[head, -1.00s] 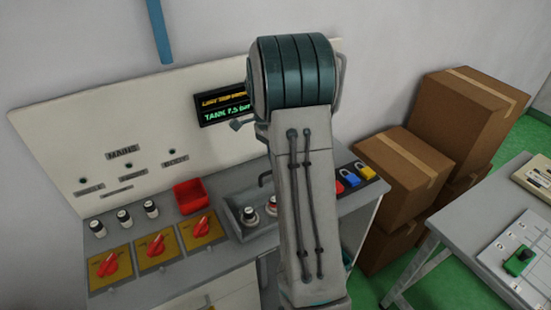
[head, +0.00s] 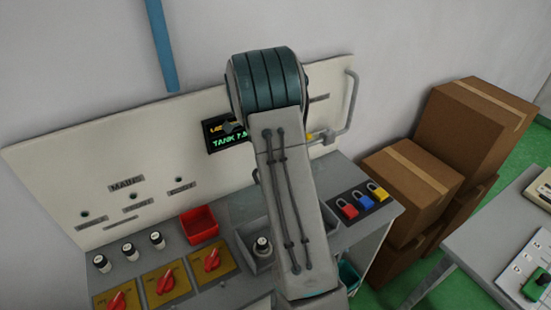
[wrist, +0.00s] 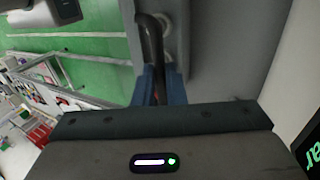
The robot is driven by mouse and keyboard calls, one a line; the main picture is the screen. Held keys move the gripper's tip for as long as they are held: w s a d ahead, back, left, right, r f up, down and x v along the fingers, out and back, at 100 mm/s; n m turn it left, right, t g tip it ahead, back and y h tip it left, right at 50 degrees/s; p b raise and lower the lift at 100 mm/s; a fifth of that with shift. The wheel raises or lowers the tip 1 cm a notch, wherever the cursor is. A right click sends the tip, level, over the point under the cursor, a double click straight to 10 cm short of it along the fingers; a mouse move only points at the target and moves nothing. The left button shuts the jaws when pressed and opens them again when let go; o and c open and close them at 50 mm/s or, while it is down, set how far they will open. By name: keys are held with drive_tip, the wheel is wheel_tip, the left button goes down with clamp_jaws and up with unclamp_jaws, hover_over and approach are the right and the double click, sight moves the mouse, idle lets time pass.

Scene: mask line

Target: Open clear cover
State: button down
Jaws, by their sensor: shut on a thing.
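My gripper (wrist: 158,72) has its blue fingers shut on a dark curved handle (wrist: 151,32) in the wrist view. The handle bends at its top and meets a grey surface near a round mount. In the head view my arm stands in front of the bench and hides my gripper. A grey open-topped box (head: 246,238) with a black-and-white knob (head: 262,247) in it is partly hidden behind my arm. I cannot make out the clear cover itself in either view.
Red switches (head: 166,282) on yellow plates, a red bin (head: 199,225) and coloured padlocks (head: 362,200) sit on the bench. A pipe (head: 352,105) is at the panel's right end. Cardboard boxes (head: 412,178) and a grey table (head: 462,240) stand to the right.

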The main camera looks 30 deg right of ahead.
drive_tip(key=shift+f+g, duration=0.3)
drive_tip(key=shift+f, duration=0.05)
drive_tip(key=c, duration=1.5)
unclamp_jaws()
drive_tip(key=shift+w, duration=0.1)
drive_tip(key=shift+c, duration=0.2)
drive_tip(key=shift+o, duration=0.3)
drive_tip(key=shift+w, duration=0.1)
drive_tip(key=shift+r, duration=0.15)
drive_tip(key=shift+r, duration=0.1)
drive_tip(key=b+v, duration=0.1)
drive_tip(key=v, duration=0.6)
drive_tip(key=shift+d+r, duration=0.1)
